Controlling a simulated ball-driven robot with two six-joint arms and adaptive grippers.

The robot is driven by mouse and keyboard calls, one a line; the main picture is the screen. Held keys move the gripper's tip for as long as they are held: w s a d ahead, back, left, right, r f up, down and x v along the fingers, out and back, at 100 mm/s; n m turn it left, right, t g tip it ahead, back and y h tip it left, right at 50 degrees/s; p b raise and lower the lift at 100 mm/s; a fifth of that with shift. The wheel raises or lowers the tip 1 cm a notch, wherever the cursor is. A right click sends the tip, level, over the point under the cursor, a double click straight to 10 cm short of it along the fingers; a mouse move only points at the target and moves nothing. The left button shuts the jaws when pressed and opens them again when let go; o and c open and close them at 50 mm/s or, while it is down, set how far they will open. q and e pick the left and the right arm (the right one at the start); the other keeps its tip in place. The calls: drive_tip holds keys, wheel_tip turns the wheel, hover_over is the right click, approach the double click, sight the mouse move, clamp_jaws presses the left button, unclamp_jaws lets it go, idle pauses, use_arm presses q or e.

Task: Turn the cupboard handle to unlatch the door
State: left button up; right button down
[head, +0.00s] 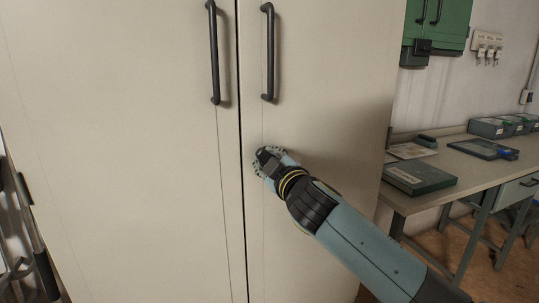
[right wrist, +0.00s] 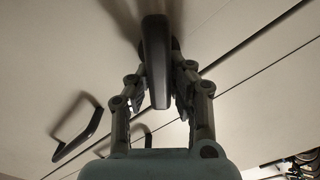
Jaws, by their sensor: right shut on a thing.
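The tall cream cupboard has a left door (head: 120,150) and a right door (head: 330,60), both flush at the centre seam. A dark turn handle (right wrist: 155,50) stands out from the door in the right wrist view, between my gripper's fingers. My right gripper (head: 268,158) is shut on this handle, low on the right door near the seam. It also shows in the right wrist view (right wrist: 162,95), with a finger on each side of the handle. In the head view the gripper hides most of the handle. My left gripper is not in view.
Two fixed dark pull bars, left (head: 214,55) and right (head: 268,50), stand out from the doors above my right gripper. A workbench (head: 455,165) with a green case (head: 418,177) stands to the right. A green wall cabinet (head: 455,22) hangs above it.

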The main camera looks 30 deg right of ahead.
drive_tip(key=n, duration=0.2)
drive_tip(key=n+p, duration=0.1)
drive_tip(key=n, duration=0.1)
drive_tip(key=shift+a+f+n, duration=0.15)
drive_tip(key=shift+f+n, duration=0.05)
drive_tip(key=shift+n, duration=0.1)
drive_tip(key=shift+f+n+p, duration=0.25)
drive_tip(key=shift+n+p, duration=0.05)
drive_tip(key=shift+n, duration=1.5)
drive_tip(key=c, duration=1.2)
unclamp_jaws()
drive_tip(key=shift+o, duration=0.2)
drive_tip(key=v, duration=1.2)
drive_tip(key=shift+f, duration=0.1)
